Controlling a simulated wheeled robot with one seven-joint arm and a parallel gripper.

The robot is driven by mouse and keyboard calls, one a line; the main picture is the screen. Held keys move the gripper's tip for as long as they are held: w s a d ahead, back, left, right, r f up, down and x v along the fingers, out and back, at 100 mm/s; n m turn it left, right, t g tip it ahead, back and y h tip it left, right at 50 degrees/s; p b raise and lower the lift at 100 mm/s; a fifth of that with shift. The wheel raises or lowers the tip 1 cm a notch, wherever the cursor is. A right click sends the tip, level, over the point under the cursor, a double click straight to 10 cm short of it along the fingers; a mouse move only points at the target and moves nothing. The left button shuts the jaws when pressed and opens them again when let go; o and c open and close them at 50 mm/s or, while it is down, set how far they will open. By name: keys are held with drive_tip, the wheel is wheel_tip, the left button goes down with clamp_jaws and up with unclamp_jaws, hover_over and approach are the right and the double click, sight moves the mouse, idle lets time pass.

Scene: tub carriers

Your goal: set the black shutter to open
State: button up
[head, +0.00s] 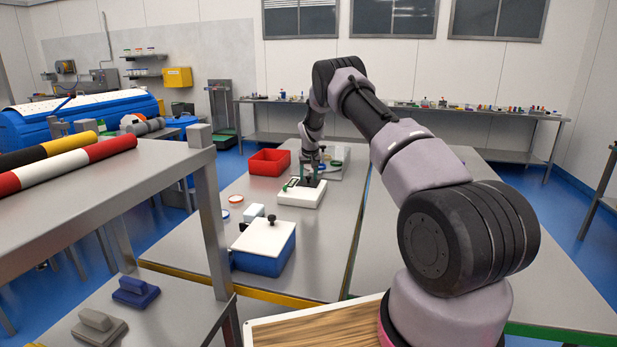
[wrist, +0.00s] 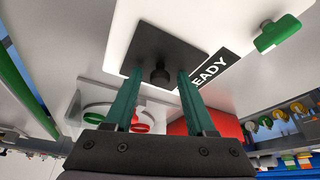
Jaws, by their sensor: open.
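The black shutter (wrist: 165,42) is a dark square plate with a small round knob (wrist: 160,76) on a white panel (wrist: 130,18) in the wrist view. It lies at one end of a black label strip (wrist: 214,67), whose visible letters read "EADY". My gripper (wrist: 159,72) is open, with one green finger on each side of the knob; I cannot tell whether either finger touches it. In the head view my gripper (head: 309,179) is down at the white device (head: 302,198) on the table, and the arm hides the shutter there.
A green handle (wrist: 278,33) sits on the panel beside the label. A red bin (head: 269,162) stands behind the device. A blue tub with a white lid and black knob (head: 264,245) stands in front, left. Small round lids (head: 235,199) lie at left. The table's front right is clear.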

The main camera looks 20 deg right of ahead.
clamp_jaws()
idle(1.4)
